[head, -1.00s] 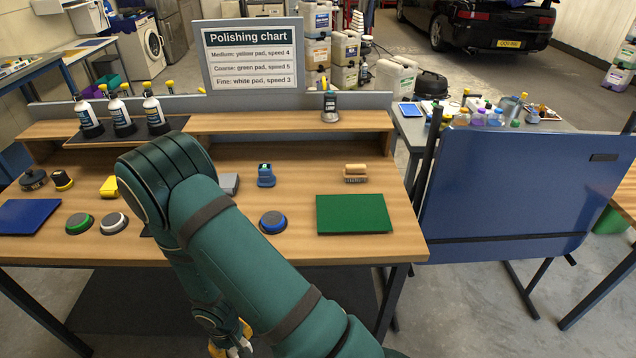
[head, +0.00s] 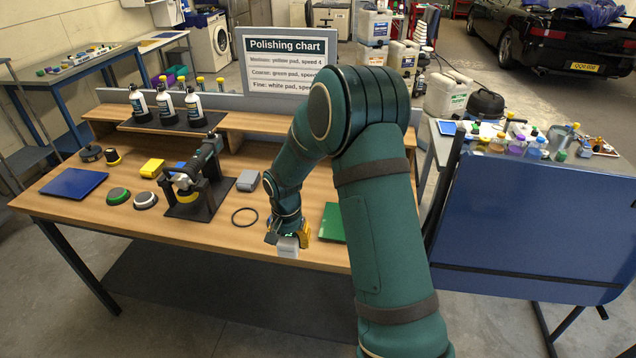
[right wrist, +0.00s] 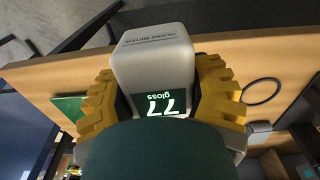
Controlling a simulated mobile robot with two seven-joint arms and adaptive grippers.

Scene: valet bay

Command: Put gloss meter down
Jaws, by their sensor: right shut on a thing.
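My right gripper (head: 288,238) is shut on the gloss meter (head: 288,248), a small light grey block. It holds the meter near the front edge of the wooden bench (head: 190,234), left of the green mat (head: 333,222). In the right wrist view, the gloss meter (right wrist: 158,62) sits between the yellow fingers (right wrist: 160,98), and its display reads 77 gloss. I cannot tell whether the meter touches the bench. My left gripper is not in view.
A black ring (head: 244,217) lies left of the meter. A grey box (head: 247,181) and a polisher on a dark stand (head: 220,193) stand farther left. Bare wood lies around the ring. My right arm hides the bench's right part. A blue panel (head: 530,230) stands right.

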